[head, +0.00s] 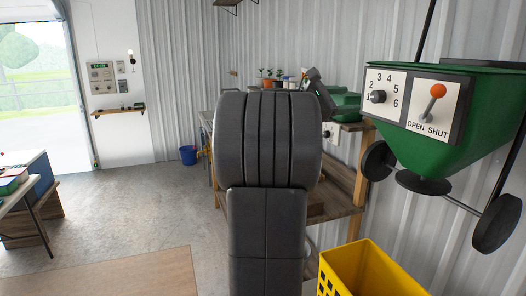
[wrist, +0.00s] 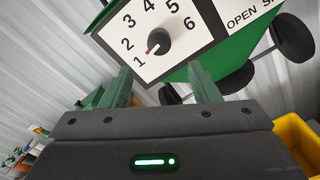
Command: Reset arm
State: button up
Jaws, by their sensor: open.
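My arm (head: 267,140) rises dark grey through the middle of the head view and hides part of the workbench behind it. In the wrist view my gripper (wrist: 162,80) has its two green fingers apart, with nothing held between them. The fingers point toward a white dial panel (wrist: 135,35) on a green hopper, which lies beyond them and appears tilted. Its dark knob (wrist: 158,42) has a red mark toward the 1. In the head view the fingers are hidden or not clear behind my arm.
The green hopper (head: 455,155) hangs at the right, with an orange-tipped lever (head: 432,104) and black wheels. A yellow crate (head: 345,275) stands below it. A wooden workbench (head: 338,207) stands behind my arm. A blue bucket (head: 188,155) stands on open floor at left, beyond a table (head: 25,180).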

aim_at(374, 96)
jog(key=p+x, duration=0.2)
jog(key=x, duration=0.7)
jog(key=shift+w+d, duration=0.1)
jog(key=shift+d, duration=0.25)
jog(key=shift+f+m+b, duration=0.2)
jog(key=shift+m+b, duration=0.2)
jog(key=shift+m, duration=0.3)
jog(key=shift+a+r+m+b, duration=0.1)
jog(key=shift+a+m+b, duration=0.1)
jog(key=shift+m+b, duration=0.65)
jog(key=shift+d+m+b, duration=0.1)
jog(key=shift+m+b, duration=0.35)
jog(key=shift+m, duration=0.7)
jog(key=m+b, duration=0.2)
jog(key=m, duration=0.3)
jog(key=shift+r, duration=0.1)
jog(key=m+b, duration=0.2)
jog(key=m, duration=0.3)
jog(key=shift+m, duration=0.3)
jog(key=m, duration=0.2)
jog(key=m+b, duration=0.1)
jog(key=m, duration=0.2)
jog(key=shift+r, duration=0.2)
jog(key=shift+f, duration=0.1)
